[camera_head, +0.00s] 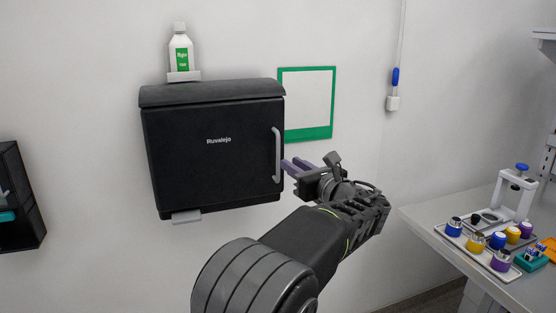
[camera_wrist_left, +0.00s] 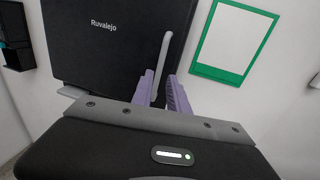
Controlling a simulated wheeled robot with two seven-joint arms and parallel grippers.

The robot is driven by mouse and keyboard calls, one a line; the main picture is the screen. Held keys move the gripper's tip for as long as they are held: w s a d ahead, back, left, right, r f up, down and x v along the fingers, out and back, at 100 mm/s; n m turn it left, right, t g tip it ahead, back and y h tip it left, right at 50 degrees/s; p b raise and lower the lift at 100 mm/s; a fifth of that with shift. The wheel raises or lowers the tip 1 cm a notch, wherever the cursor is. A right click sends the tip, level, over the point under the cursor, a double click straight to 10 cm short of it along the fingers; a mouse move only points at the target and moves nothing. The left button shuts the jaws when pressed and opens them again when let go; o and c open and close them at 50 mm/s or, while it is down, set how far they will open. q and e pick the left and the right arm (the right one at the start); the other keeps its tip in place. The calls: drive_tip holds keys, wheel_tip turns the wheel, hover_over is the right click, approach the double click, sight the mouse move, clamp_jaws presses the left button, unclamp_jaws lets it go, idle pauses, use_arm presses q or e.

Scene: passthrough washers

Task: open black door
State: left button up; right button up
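The black door (camera_head: 212,155), labelled "Ruvalejo", is the front of a black wall cabinet and looks shut. Its light grey vertical handle (camera_head: 277,155) is near the right edge. My left gripper (camera_head: 290,166) is just right of the handle in the head view, its purple fingers pointing at it. In the left wrist view the fingers (camera_wrist_left: 161,90) are apart, and the lower part of the handle (camera_wrist_left: 162,60) shows between them. I cannot tell whether they touch it. The door (camera_wrist_left: 105,45) fills the upper left there. My right gripper is not in view.
A white bottle with a green label (camera_head: 181,52) stands above the cabinet. A green-framed panel (camera_head: 307,104) hangs to its right. A bench (camera_head: 425,222) at the right holds trays with several coloured jars. Another black cabinet (camera_head: 18,200) is at the far left.

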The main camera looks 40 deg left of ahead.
sight(279, 155)
use_arm(q)
drive_tip(key=shift+a+r, duration=0.1)
drive_tip(key=p+x, duration=0.2)
drive_tip(key=x, duration=0.5)
drive_tip(key=shift+s, duration=0.1)
drive_tip(key=shift+w+a, duration=0.2)
drive_tip(key=shift+a, duration=0.15)
drive_tip(key=shift+c, duration=0.2)
clamp_jaws()
idle(1.1)
